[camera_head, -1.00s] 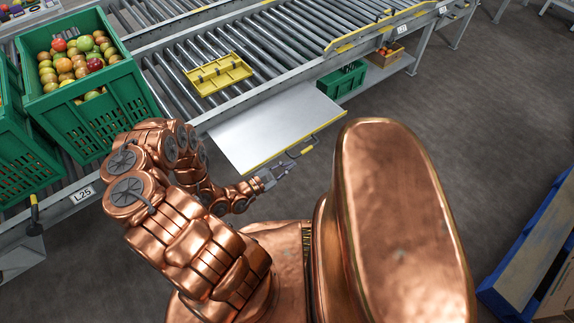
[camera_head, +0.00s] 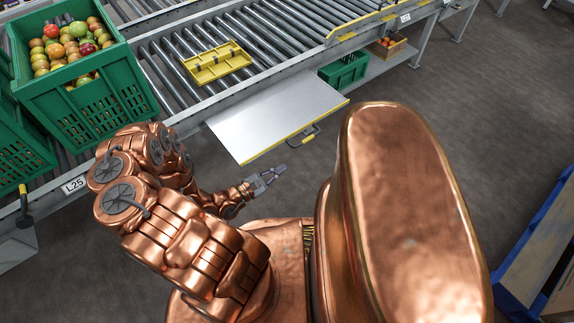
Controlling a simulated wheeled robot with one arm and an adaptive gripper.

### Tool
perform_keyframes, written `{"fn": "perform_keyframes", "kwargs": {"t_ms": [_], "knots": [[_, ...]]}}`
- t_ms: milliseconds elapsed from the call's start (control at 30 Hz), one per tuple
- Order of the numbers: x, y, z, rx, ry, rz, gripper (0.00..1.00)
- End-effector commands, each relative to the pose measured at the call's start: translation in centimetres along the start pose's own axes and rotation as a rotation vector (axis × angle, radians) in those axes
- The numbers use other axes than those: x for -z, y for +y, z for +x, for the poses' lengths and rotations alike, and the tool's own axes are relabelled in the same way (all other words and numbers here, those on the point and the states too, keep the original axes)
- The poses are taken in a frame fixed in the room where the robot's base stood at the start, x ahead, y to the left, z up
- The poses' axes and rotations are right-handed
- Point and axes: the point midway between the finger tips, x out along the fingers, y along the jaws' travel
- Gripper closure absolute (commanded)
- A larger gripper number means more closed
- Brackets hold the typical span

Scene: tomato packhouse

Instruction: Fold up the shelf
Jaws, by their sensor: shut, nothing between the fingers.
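The shelf (camera_head: 272,112) is a flat grey metal panel sticking out from the side of the roller conveyor, roughly level. A yellow strip runs along its outer edge, with a small handle (camera_head: 304,137) near the middle of that edge. My gripper (camera_head: 275,174) is shut and empty. It is just outside the shelf's outer edge, on the near side, apart from the shelf and the handle in the picture. The shelf's hinge side meets the conveyor frame, and its underside is hidden.
A yellow tray (camera_head: 217,64) lies on the rollers behind the shelf. A green crate of tomatoes (camera_head: 90,105) stands at left. A small green crate (camera_head: 344,70) and a wooden box (camera_head: 388,46) sit low under the conveyor. Open floor lies to the right.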

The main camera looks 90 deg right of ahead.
Motion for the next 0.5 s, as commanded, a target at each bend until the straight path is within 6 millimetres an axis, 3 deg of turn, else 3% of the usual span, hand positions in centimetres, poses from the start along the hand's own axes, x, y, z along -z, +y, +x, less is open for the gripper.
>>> {"fn": "perform_keyframes", "kwargs": {"t_ms": [200, 500], "knots": [[0.2, -0.1, -3.2, -0.003, 0.002, -0.001, 1.00], [0.0, -0.2, -5.8, -0.001, 0.001, -0.002, 1.00]]}}
